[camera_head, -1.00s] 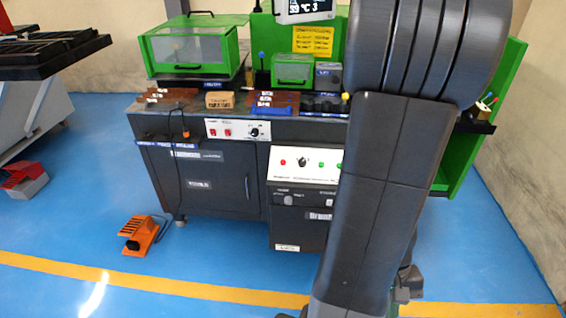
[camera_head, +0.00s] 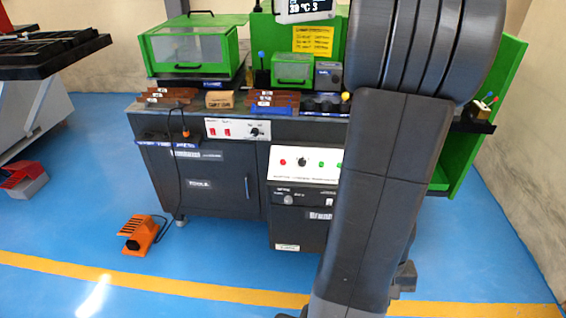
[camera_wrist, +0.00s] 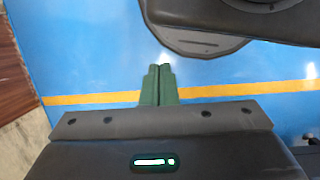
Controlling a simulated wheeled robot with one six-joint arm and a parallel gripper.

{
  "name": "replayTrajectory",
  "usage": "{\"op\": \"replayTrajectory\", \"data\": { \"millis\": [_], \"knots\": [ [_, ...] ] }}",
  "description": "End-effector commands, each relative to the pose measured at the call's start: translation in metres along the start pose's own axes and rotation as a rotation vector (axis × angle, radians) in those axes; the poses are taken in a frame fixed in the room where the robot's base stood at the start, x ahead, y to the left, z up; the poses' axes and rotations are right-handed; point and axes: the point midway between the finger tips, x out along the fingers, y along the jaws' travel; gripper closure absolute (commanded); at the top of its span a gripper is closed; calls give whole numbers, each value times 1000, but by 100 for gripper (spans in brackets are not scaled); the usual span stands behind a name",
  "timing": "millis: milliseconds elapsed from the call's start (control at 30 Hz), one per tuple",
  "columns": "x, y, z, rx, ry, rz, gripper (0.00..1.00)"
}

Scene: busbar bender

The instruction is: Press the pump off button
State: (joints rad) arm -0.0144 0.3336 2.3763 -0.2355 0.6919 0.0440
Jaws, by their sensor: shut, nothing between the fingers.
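The busbar bender's front carries a white control panel (camera_head: 305,164) with a red button (camera_head: 283,162), a black knob (camera_head: 302,162) and green buttons (camera_head: 321,164). The label text is too small to read, so I cannot tell which is the pump off button. A second white panel (camera_head: 238,129) above left has two red switches (camera_head: 220,131) and a black knob (camera_head: 255,131). My arm covers the area right of the lower panel. My gripper (camera_wrist: 160,72) shows in the wrist view, its green fingers together and empty above blue floor, away from the panels. The head view does not show it.
An orange foot pedal (camera_head: 140,234) stands on the floor before the dark cabinet (camera_head: 205,185). Copper-coloured bars and a cardboard box (camera_head: 219,99) lie on the worktop. A yellow line (camera_head: 190,291) crosses the open blue floor in front.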

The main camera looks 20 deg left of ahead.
Motion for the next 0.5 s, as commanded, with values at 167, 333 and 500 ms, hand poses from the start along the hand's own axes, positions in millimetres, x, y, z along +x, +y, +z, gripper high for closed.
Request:
{"op": "replayTrajectory", "data": {
  "millis": [167, 333, 500],
  "knots": [
    [0, -21, -96, 259, 310, -156, 100],
    [-26, -16, -200, 612, 665, -292, 100],
    [-59, 19, -273, 1002, 994, -365, 100]
  ]
}}
